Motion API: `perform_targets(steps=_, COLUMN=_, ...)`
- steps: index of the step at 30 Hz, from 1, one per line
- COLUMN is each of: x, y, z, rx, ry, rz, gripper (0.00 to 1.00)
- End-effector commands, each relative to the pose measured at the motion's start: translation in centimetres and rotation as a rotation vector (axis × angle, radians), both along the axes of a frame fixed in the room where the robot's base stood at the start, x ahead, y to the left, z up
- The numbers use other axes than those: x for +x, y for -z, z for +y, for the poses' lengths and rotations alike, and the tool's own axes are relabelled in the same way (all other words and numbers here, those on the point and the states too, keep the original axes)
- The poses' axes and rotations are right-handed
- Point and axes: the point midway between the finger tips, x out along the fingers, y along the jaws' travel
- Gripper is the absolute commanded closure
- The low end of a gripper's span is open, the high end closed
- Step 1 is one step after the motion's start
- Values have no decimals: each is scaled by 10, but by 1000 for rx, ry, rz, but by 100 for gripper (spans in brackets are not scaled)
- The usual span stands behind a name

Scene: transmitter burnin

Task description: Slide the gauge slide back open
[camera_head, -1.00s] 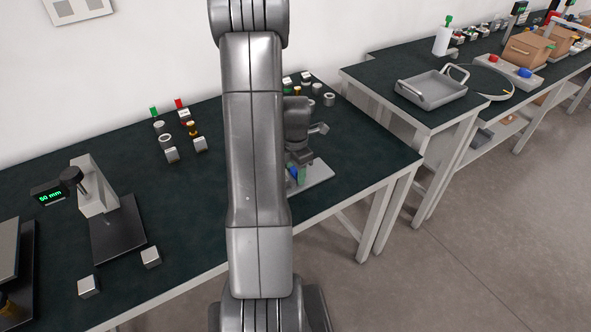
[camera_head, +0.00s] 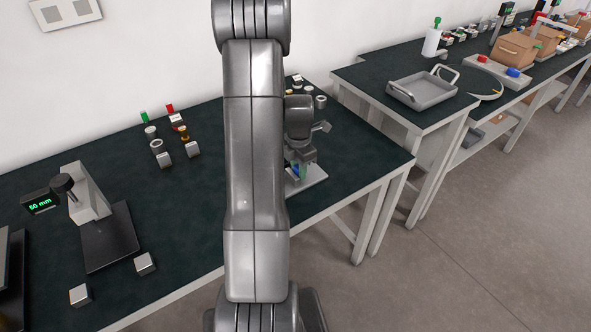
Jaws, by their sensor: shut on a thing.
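My gripper (camera_head: 303,163) is low over the right part of the bench, partly hidden behind my arm. It is shut on a small part at a pale flat plate (camera_head: 314,178), which I take to be the gauge slide. A bit of green and blue (camera_head: 296,170) shows just under the jaws. My arm covers the plate's left side, so how far the slide stands open cannot be seen.
A gauge stand (camera_head: 88,195) with a dark base and a green "50 mm" display (camera_head: 40,203) stands at left. Small metal blocks (camera_head: 145,263) lie near it. Several small parts sit mid-bench. A grey tray (camera_head: 423,92) is on the bench at right.

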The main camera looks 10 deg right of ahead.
Motion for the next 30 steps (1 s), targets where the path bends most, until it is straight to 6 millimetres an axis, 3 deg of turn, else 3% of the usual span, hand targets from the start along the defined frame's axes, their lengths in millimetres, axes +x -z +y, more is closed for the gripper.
perform_targets(steps=1, x=2, y=-2, z=-2, rx=-5, ry=-2, rz=-7, gripper=67)
perform_targets(steps=3, x=2, y=-2, z=-2, rx=-5, ry=-2, rz=-7, gripper=53)
perform_targets(steps=4, x=2, y=-2, z=-2, rx=-5, ry=-2, rz=-6, gripper=51)
perform_targets(steps=12, x=1, y=-2, z=-1, rx=-4, ry=-1, rz=-5, gripper=51)
perform_targets(steps=17, x=2, y=-14, z=-1, rx=-4, ry=-1, rz=-7, gripper=51)
perform_targets(steps=30, x=2, y=-107, z=-2, rx=-5, ry=-1, rz=-9, gripper=51)
